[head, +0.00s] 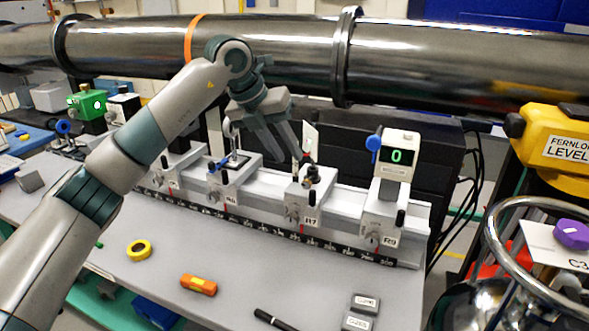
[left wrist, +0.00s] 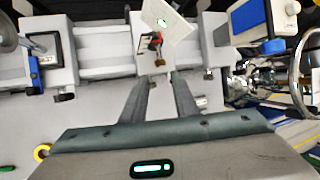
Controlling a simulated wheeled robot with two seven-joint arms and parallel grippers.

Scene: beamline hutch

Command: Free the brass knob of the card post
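In the left wrist view the knob (left wrist: 160,62) shows just beyond the fingertips, below the tilted card (left wrist: 168,25). My left gripper (head: 284,156) is open and empty, fingers pointing down, just left of the post in the head view. In the left wrist view its fingertips (left wrist: 163,80) are apart, with clear space between them. My right gripper is not in view.
Other carriages sit along the scaled rail (head: 270,235), one with a display box (head: 397,155) and blue knob. A large dark pipe (head: 270,50) runs behind and above. Yellow tape (head: 139,249), an orange tool (head: 198,285) and grey blocks (head: 360,312) lie on the bench front.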

